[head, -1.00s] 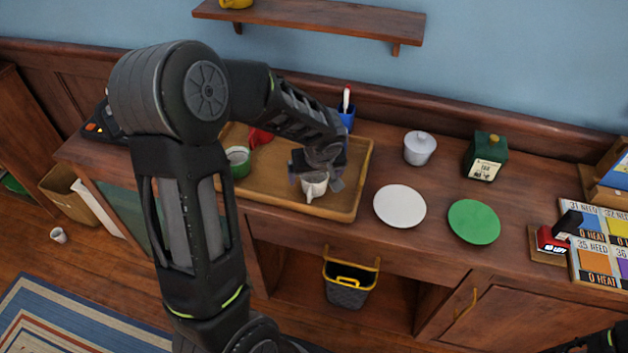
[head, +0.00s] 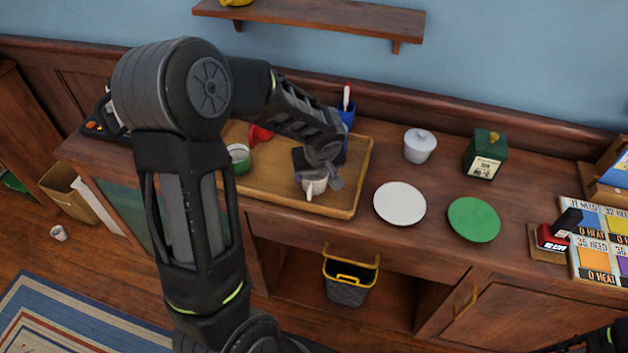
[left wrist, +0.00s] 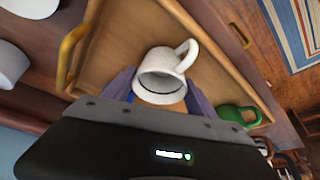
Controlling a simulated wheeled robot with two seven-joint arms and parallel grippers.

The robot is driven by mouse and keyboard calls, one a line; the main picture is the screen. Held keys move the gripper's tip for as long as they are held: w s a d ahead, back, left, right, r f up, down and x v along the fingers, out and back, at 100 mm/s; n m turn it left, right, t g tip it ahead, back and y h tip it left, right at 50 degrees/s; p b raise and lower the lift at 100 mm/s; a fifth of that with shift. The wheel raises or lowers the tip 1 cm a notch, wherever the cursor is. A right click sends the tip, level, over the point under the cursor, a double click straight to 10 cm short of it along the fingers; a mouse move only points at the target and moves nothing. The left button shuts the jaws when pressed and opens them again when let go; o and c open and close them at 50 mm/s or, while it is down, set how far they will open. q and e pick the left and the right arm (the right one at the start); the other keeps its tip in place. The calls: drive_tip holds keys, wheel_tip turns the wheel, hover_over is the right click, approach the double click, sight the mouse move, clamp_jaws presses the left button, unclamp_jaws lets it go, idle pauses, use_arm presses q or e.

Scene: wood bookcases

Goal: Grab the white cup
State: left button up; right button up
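The white cup (head: 316,187) stands on the wooden tray (head: 345,213), near its front right part. My left gripper (head: 317,179) is over it from above, and hides part of it. In the left wrist view the cup (left wrist: 164,76) lies between the two purplish fingers (left wrist: 160,92), with its handle toward the upper right. The fingers are apart, one on each side of the cup, close to its wall; I cannot see whether they touch it. A dark part of my right arm shows at the lower right corner of the head view; its fingers are not clear.
A green mug (head: 239,158) and a red object (head: 260,134) are on the tray's left side. A blue pen cup (head: 346,116) is behind. A white plate (head: 400,204), green plate (head: 474,220), lidded white pot (head: 419,147) and green box (head: 485,155) stand to the right.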

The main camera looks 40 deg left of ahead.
use_arm(q)
drive_tip(key=c, duration=0.9)
drive_tip(key=shift+c, duration=0.2)
wheel_tip(320, 180, up, 10)
drive_tip(key=b, duration=0.1)
idle(0.5)
